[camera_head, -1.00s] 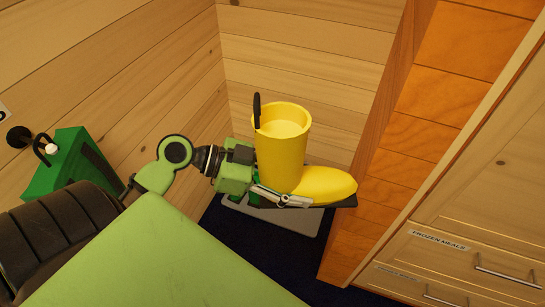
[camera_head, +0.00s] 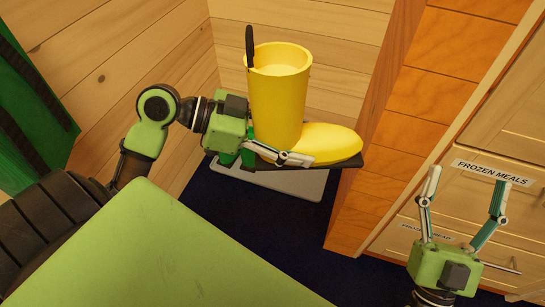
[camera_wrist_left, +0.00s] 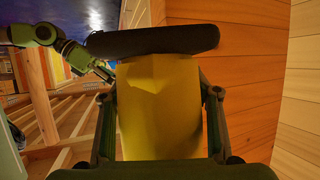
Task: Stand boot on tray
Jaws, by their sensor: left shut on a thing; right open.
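A yellow boot (camera_head: 278,105) with a black sole and a black pull loop is upright in the head view, its toe pointing right. My left gripper (camera_head: 285,158) is shut on the boot low on its shaft. In the left wrist view the yellow boot (camera_wrist_left: 158,105) fills the space between the fingers, its dark sole across the top. A light grey tray (camera_head: 275,180) lies on the dark floor below and behind the boot, partly hidden by it. The boot looks held above the tray. My right gripper (camera_head: 463,205) is open and empty at the lower right.
A wooden post (camera_head: 400,130) stands right of the boot, close to its toe. Drawers labelled frozen meals (camera_head: 492,172) are behind my right gripper. Plank walls close the corner behind the tray. A green object (camera_head: 30,120) is at the far left.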

